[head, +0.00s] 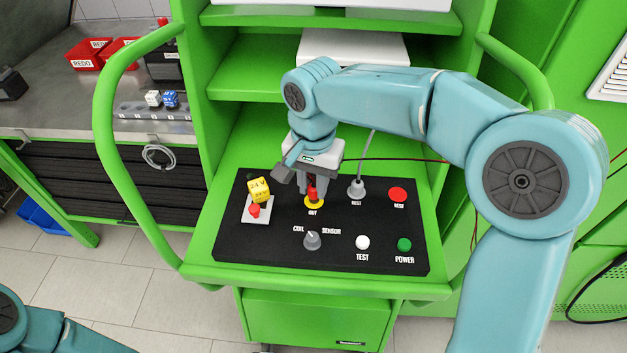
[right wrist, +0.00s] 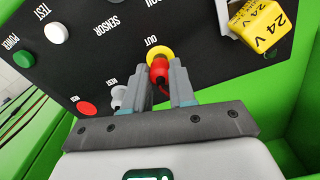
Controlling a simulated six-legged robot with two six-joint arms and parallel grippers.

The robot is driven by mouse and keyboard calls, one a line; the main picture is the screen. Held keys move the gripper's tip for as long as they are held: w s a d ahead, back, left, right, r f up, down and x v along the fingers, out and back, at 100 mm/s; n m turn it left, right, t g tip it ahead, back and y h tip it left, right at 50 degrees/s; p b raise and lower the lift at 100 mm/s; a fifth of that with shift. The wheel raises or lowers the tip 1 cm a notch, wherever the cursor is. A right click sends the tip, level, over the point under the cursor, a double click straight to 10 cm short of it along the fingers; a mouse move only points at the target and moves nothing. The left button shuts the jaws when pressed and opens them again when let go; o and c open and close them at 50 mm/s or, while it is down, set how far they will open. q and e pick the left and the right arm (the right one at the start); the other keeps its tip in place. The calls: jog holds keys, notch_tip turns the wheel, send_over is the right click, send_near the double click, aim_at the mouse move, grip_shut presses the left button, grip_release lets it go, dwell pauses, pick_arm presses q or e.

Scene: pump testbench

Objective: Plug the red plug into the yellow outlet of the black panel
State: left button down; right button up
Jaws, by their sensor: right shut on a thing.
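The red plug (head: 312,195) is at the yellow outlet (head: 314,206), marked OUT, on the black panel (head: 280,259). My right gripper (head: 312,186) is shut on the plug, with a finger on each side of it. In the right wrist view the red plug (right wrist: 160,71) lies between the fingers. Its front end meets the yellow outlet ring (right wrist: 158,51) and covers its middle. I cannot tell how deep the plug sits. My left gripper is not in view; only part of my left arm shows at the lower left.
A grey plug with a cable (head: 357,189) stands right of the outlet. A yellow 24 V block (head: 258,189) is on the left, by a red button (head: 253,211). A grey knob (head: 312,241), white button (head: 362,242) and green button (head: 404,244) are along the front.

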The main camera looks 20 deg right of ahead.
jog(key=shift+f+b, duration=0.65)
jog(key=shift+f, duration=0.25)
jog(key=o, duration=1.4)
jog(key=shift+c, duration=0.2)
jog(key=shift+r, duration=0.1)
jog(key=shift+r+p, duration=3.55)
jog(key=shift+r, duration=0.45)
jog(key=shift+f, duration=0.1)
jog(key=shift+s, duration=0.15)
